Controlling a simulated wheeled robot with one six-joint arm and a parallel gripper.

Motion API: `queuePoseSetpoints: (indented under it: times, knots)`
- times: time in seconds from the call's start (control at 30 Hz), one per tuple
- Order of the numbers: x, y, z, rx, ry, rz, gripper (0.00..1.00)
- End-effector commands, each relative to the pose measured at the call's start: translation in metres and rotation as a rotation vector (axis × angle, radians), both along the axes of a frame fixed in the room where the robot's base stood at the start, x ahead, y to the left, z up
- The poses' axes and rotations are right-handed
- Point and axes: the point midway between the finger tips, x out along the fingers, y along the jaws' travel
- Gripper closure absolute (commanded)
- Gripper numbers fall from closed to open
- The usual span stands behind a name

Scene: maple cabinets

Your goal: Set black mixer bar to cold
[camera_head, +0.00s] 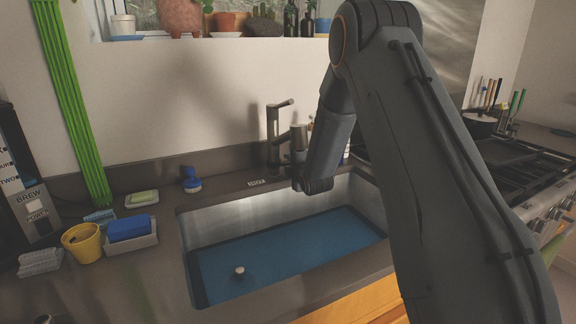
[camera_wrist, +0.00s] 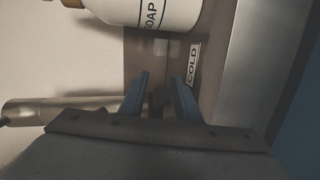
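The grey metal tap (camera_head: 273,130) stands upright behind the sink, just left of my forearm in the head view. My gripper shows in the wrist view (camera_wrist: 161,90) as two blue fingers held apart. A small dark piece (camera_wrist: 160,98), which looks like the black mixer bar, sits between the fingers. I cannot tell whether they touch it. A white label reading COLD (camera_wrist: 193,64) lies on the counter just beyond the right finger. In the head view my gripper is close beside the tap, and my arm hides most of the bar.
A white soap bottle (camera_wrist: 152,12) stands just beyond the fingers. A sink with a blue bottom (camera_head: 290,250) lies below. A small white label (camera_head: 256,182) is on the counter left of the tap. A blue-topped brush (camera_head: 191,180) and a yellow pot (camera_head: 83,244) stand further left.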

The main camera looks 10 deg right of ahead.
Motion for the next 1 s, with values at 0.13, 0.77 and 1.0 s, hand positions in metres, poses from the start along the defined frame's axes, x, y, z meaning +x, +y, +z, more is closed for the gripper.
queuePoseSetpoints:
  times: [0.13,0.77,1.0]
  knots:
    - [0.000,-0.002,0.000,0.000,-0.001,-0.003,0.70]
    - [-0.067,-0.008,0.017,0.000,-0.001,-0.003,0.70]
    - [-0.077,-0.008,0.020,0.000,-0.001,-0.003,0.70]
